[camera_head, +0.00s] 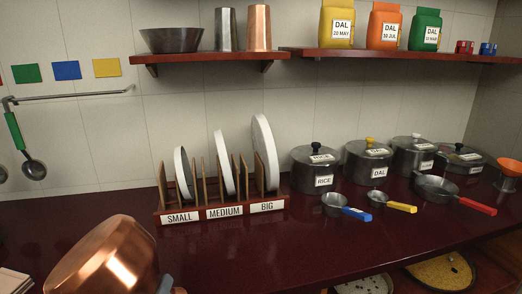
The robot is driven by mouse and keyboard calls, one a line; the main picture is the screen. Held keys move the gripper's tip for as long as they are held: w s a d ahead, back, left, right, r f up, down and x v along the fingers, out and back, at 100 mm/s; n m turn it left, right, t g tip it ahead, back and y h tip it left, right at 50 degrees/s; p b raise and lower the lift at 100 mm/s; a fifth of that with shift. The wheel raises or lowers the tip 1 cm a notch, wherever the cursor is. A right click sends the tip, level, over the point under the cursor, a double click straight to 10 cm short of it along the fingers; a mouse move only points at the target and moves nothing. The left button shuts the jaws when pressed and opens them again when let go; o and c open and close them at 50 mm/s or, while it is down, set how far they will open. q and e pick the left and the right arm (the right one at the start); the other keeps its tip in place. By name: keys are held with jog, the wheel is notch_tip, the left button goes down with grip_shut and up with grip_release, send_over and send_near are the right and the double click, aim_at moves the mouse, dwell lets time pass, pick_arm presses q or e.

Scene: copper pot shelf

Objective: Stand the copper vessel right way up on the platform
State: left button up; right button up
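A large copper vessel (104,262) is at the lower left, close to the camera. It is tilted well over to one side, and its lower part is cut off by the bottom edge. A small grey piece (166,284) shows against its right side; I cannot tell whether it belongs to the vessel or to a gripper. A platform cannot be made out with certainty. Neither of my grippers can be clearly seen, so any hold on the vessel is hidden.
A plate rack (225,212) with white plates stands mid-counter. Lidded pots (316,170) and small pans (345,207) are on the right. A shelf (210,57) above holds a bowl and upturned tumblers. The dark counter (240,262) is clear in front of the rack.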

pick_arm(q)
jog(key=n, duration=0.2)
jog(key=shift+r+n, duration=0.2)
jog(key=shift+n, duration=0.1)
jog(key=n+b, duration=0.1)
jog(key=n, duration=0.8)
